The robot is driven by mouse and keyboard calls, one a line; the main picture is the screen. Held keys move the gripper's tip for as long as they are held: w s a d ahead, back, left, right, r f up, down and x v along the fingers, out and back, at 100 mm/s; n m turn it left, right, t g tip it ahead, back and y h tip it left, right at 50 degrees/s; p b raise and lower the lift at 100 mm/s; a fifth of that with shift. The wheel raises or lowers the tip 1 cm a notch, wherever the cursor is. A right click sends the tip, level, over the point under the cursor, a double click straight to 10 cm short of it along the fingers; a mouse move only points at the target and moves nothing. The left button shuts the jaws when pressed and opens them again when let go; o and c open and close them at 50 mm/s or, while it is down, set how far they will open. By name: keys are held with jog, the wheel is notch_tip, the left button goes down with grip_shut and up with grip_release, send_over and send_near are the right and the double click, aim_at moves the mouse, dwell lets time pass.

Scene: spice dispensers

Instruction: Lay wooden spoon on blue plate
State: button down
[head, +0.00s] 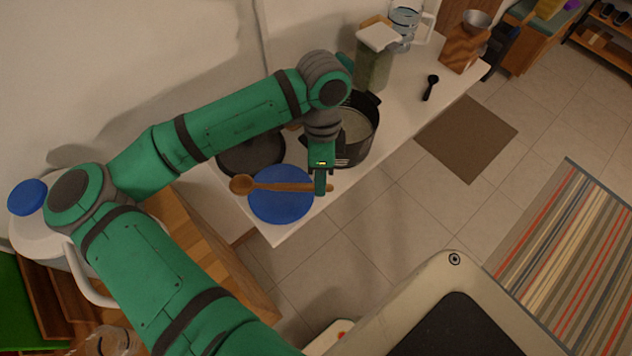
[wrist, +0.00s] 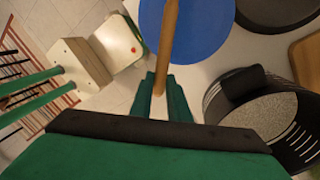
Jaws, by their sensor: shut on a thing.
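The wooden spoon (head: 275,187) extends over the blue plate (head: 281,208) in the head view, with its bowl end past the plate's left rim. My gripper (head: 320,184) is shut on the handle end near the plate's right edge. In the wrist view the spoon's handle (wrist: 168,45) runs from between the fingers of my gripper (wrist: 162,95) out across the blue plate (wrist: 205,30). I cannot tell whether the spoon touches the plate. The spoon's bowl is out of the wrist view.
A dark pot (head: 358,148) stands right behind my gripper. A dark pan (head: 250,152) lies behind the plate. The white table's (head: 275,236) front corner is close to the plate. A green-filled container (head: 374,68) and a black scoop (head: 430,88) are farther back.

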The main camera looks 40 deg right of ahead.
jog(key=shift+w+d+f, duration=0.15)
jog(key=shift+w+f, duration=0.7)
jog(key=shift+f, duration=1.75)
jog(key=shift+f, duration=0.1)
jog(key=c, duration=2)
grip_release()
jog(key=r, duration=0.4)
jog(key=w+d+r, duration=0.1)
jog(key=r, duration=0.7)
jog(key=shift+w+d, duration=0.25)
jog(key=shift+w, duration=0.15)
